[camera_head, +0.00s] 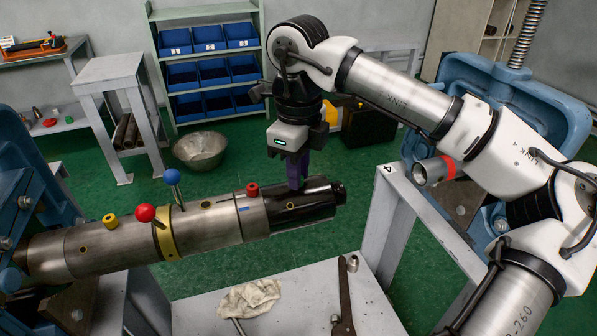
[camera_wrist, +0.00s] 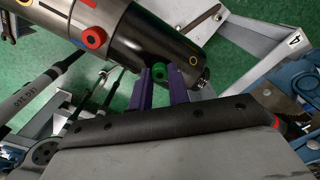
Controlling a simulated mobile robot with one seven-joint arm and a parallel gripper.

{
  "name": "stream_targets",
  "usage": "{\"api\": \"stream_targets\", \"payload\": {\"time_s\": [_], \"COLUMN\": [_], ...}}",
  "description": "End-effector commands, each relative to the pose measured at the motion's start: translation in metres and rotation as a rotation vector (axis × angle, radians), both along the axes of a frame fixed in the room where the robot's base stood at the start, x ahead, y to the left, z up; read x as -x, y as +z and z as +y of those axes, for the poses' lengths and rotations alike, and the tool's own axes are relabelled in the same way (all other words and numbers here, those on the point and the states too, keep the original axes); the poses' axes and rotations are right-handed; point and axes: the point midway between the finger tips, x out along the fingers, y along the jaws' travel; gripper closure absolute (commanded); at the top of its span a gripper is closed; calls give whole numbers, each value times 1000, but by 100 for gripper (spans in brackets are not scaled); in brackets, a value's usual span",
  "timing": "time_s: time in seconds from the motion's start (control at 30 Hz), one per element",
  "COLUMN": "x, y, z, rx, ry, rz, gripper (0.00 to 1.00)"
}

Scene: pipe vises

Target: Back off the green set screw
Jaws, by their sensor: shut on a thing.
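The green set screw (camera_wrist: 161,72) shows in the wrist view as a round green head on the dark end section of the pipe tool. My gripper (camera_head: 297,185) has purple fingers, and it points down at that dark end section (camera_head: 318,198). In the wrist view the two fingers stand on either side of the green head, and my gripper is shut on it. In the head view the fingers hide the green screw. I cannot tell how deep the screw sits.
The long metal pipe (camera_head: 221,218) lies across a blue vise at left. It carries a red screw (camera_head: 252,190), a yellow knob (camera_head: 110,221), a red ball knob (camera_head: 145,213) and a blue ball knob (camera_head: 172,177). A rag (camera_head: 250,298) and a wrench (camera_head: 344,295) lie on the bench below.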

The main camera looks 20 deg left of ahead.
Motion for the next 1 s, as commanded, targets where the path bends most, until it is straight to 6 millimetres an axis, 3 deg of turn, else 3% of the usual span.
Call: {"api": "stream_targets", "payload": {"time_s": [1.0], "x": [2], "y": [-4], "z": [1], "rx": [1], "ry": [972], "rz": [8], "gripper": [100]}}
